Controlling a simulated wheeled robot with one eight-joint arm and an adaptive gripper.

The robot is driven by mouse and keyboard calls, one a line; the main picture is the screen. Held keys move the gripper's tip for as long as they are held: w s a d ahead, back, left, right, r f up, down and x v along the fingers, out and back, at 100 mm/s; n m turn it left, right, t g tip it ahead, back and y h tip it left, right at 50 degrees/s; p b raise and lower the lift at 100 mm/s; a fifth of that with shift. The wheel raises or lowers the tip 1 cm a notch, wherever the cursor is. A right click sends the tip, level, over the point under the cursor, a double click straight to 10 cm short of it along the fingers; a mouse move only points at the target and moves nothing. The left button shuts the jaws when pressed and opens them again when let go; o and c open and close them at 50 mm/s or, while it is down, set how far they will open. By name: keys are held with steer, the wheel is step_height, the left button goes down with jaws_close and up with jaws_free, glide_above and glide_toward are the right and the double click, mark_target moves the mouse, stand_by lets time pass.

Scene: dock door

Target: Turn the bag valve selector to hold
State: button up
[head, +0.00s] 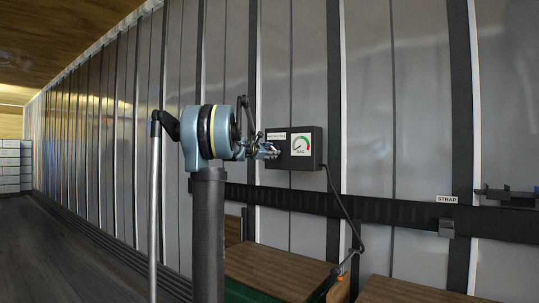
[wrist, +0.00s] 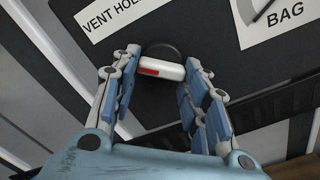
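The selector handle (wrist: 162,71), a short white bar with a red mark, sits on a dark round hub on the face of the valve box (head: 310,148). My gripper (wrist: 160,80) is open, with one finger near each end of the bar; whether either touches is unclear. In the head view my gripper (head: 270,151) is at the box's left side and hides the handle.
A gauge marked BAG (head: 301,145) is on the box's right half. A dark hose (head: 342,208) drops from the box. A dark rail with a STRAP label (head: 447,199) crosses the ribbed wall. Wooden crates (head: 275,270) stand below. The floor at left (head: 70,240) is clear.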

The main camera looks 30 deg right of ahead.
steer(key=shift+m, duration=0.3)
steer(key=m, duration=0.9)
steer(key=shift+r, duration=0.15)
steer(key=shift+o, duration=0.2)
steer(key=shift+m, duration=0.3)
steer(key=o, duration=1)
steer(key=shift+o, duration=0.2)
steer(key=shift+a, duration=0.1)
steer(key=v, duration=1.2)
steer(key=shift+w, duration=0.2)
